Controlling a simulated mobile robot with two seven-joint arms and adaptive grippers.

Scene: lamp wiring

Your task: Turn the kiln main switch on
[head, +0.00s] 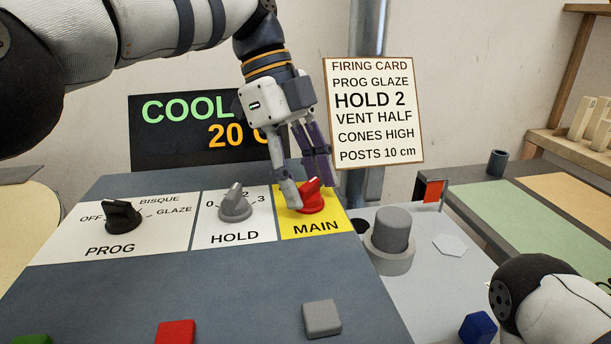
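The kiln main switch is a red knob (311,197) on the yellow MAIN plate (330,226) of the sloping grey panel. My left gripper (309,194) comes down from above with its fingers on either side of the red knob, the left fingertip low by its left edge. The fingers partly hide the knob, and I cannot tell whether they press on it. The display (187,112) behind reads COOL and 20, its right end hidden by my gripper. My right gripper is out of view; only part of my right arm shows at lower right.
The black PROG knob (122,215) and grey HOLD knob (235,205) are left of MAIN. A firing card (374,112) is behind. A grey cylinder (391,230) and small red flag (434,190) stand to the right. Red (176,332) and grey (321,318) blocks are in front.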

